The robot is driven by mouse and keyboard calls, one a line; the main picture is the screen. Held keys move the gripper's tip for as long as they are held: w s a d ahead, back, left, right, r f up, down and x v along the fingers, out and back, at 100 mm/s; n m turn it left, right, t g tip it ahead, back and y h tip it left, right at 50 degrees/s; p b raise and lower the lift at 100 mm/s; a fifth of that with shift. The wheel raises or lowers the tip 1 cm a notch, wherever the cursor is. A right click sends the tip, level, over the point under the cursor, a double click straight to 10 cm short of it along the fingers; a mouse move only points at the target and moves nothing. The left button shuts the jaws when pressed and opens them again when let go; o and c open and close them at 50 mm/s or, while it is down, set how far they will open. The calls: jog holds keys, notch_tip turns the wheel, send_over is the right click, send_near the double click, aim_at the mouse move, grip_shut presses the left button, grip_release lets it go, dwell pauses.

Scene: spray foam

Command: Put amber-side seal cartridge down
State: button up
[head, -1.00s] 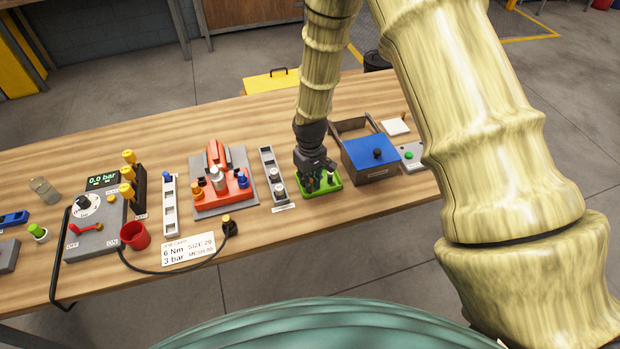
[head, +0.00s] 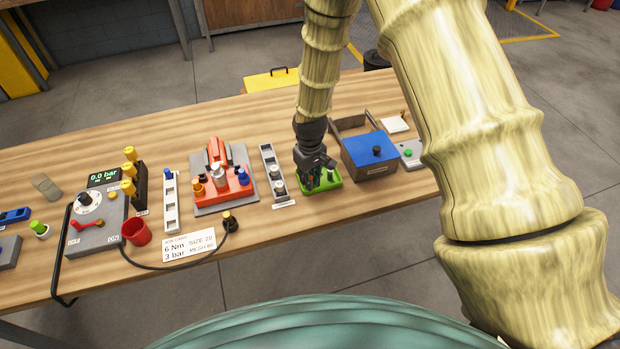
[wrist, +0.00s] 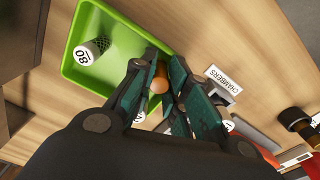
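The amber-side seal cartridge (wrist: 159,82) shows as a small orange-brown cylinder in the wrist view. It is between the fingertips of my gripper (wrist: 163,68), which close in on both its sides. In the wrist view it appears over the right part of the green tray (wrist: 115,20); I cannot tell whether it touches the floor. In the head view, my gripper (head: 316,181) points down over the same tray (head: 331,184) and hides the cartridge.
A mesh piece marked 80 (wrist: 92,50) lies in the tray. A grey rack (head: 272,170) stands left of the tray, with a CHAMBERS label (wrist: 223,79) nearby. A blue-lidded box (head: 367,147) stands close on the right. The orange fixture (head: 220,185) is further left.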

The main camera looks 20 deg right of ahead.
jog(key=o, duration=0.3)
jog(key=shift+s+f, duration=0.45)
jog(key=shift+f, duration=0.3)
jog(key=shift+o, duration=0.3)
jog(key=shift+w+f, duration=0.25)
jog(key=shift+w, duration=0.05)
jog(key=shift+w+d, duration=0.1)
jog(key=shift+d, duration=0.05)
jog(key=shift+r, duration=0.3)
jog(key=shift+r, duration=0.1)
